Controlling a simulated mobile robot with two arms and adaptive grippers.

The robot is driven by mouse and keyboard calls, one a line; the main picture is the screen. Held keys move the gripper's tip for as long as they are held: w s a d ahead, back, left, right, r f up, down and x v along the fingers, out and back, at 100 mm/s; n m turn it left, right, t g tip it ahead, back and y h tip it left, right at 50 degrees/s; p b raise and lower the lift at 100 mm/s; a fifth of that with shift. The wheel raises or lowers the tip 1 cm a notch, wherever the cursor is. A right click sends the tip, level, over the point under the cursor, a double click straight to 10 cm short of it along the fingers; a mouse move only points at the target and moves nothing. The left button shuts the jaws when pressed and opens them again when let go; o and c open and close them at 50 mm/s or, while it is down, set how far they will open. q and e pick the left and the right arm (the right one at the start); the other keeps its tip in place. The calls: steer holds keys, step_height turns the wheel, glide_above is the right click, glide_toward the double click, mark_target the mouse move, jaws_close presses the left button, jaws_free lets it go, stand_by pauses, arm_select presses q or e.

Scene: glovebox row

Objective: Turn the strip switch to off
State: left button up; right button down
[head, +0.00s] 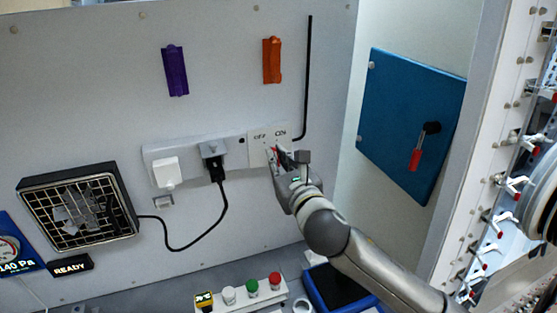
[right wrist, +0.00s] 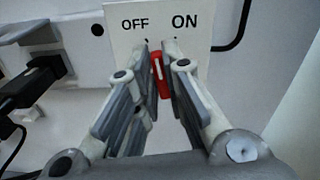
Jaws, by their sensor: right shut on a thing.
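The strip switch has a white plate (head: 257,152) at the right end of the wall power strip. In the right wrist view the plate (right wrist: 189,43) is marked OFF on the left and ON on the right. Its red lever (right wrist: 160,76) shows between my fingertips, its top tilted slightly left; I cannot tell its exact setting. My right gripper (head: 274,153) is at the plate, shut on the red lever, and its fingers hide the lower part of the plate. My left gripper is not in view.
The power strip (head: 192,151) holds a white plug (head: 166,173) and a grey adapter with a black plug and cord. A fan box (head: 80,208) is at left. Below are a button panel (head: 245,293) and a blue tray (head: 335,288). A blue door (head: 408,115) is at right.

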steer(key=n, duration=0.4)
steer(key=shift+a+f, duration=0.1)
steer(key=shift+a, duration=0.05)
stand_by(0.4)
steer(key=c, duration=1.5)
jaws_free()
steer(key=shift+s, duration=0.1)
steer(key=v, duration=1.2)
